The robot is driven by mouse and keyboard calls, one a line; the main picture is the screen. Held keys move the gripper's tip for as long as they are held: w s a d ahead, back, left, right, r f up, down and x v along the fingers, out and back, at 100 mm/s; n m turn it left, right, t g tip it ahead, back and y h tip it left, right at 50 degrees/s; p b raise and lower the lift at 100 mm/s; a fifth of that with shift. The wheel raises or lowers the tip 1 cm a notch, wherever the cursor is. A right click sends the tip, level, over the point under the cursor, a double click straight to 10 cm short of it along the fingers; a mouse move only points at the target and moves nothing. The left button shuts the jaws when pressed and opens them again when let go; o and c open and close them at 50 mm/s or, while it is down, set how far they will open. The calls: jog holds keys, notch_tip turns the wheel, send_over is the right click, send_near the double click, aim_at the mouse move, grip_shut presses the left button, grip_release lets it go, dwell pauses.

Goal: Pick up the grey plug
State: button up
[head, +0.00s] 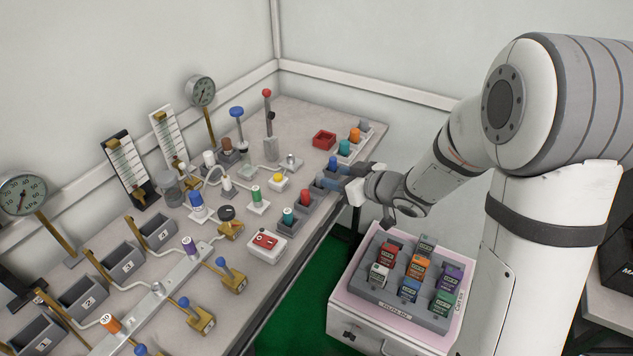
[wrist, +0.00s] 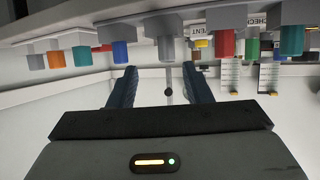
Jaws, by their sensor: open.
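In the wrist view, which is upside down, a grey plug (wrist: 37,60) is at the far left of the row, beside the orange one (wrist: 56,59).
A teal plug (head: 343,147) and a blue plug (head: 333,163) stand between my gripper and the orange plug. A red open box (head: 324,140) and a red-knobbed lever (head: 267,94) are nearby. A case with coloured blocks (head: 340,315) stands below my arm.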

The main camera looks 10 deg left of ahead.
aim_at(318, 174)
jog(key=x, duration=0.2)
jog(key=b+x, duration=0.1)
jog(key=x, duration=0.5)
jog(key=shift+s+a, duration=0.2)
jog(key=shift+a, duration=0.05)
grip_shut()
